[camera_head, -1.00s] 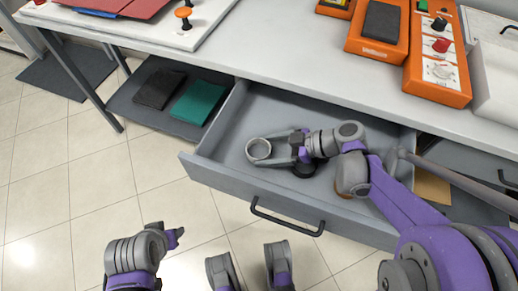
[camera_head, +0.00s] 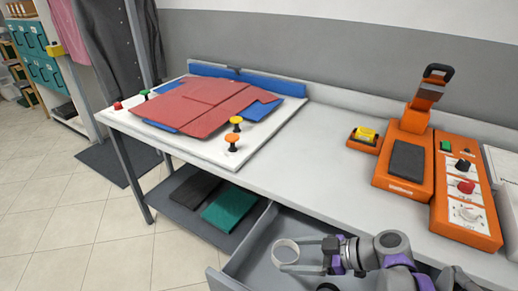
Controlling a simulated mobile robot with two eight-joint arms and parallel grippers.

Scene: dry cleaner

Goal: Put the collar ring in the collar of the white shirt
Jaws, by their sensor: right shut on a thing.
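The collar ring (camera_head: 277,243) is a pale, round, open band in the camera_head view, low and right of centre. My right gripper (camera_head: 297,256) is shut on it, with its fingers reaching in from the right. The ring and gripper are over the open drawer (camera_head: 238,272) of the table; I cannot tell how high above the drawer floor. No white shirt can be made out. My left gripper is out of view.
A white board with red panels (camera_head: 205,105), blue parts and small knobs lies on the table's left. An orange press (camera_head: 407,160) and control box (camera_head: 465,190) stand right. The table's middle (camera_head: 310,150) is clear. A lower shelf (camera_head: 185,200) holds dark and green folded items.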

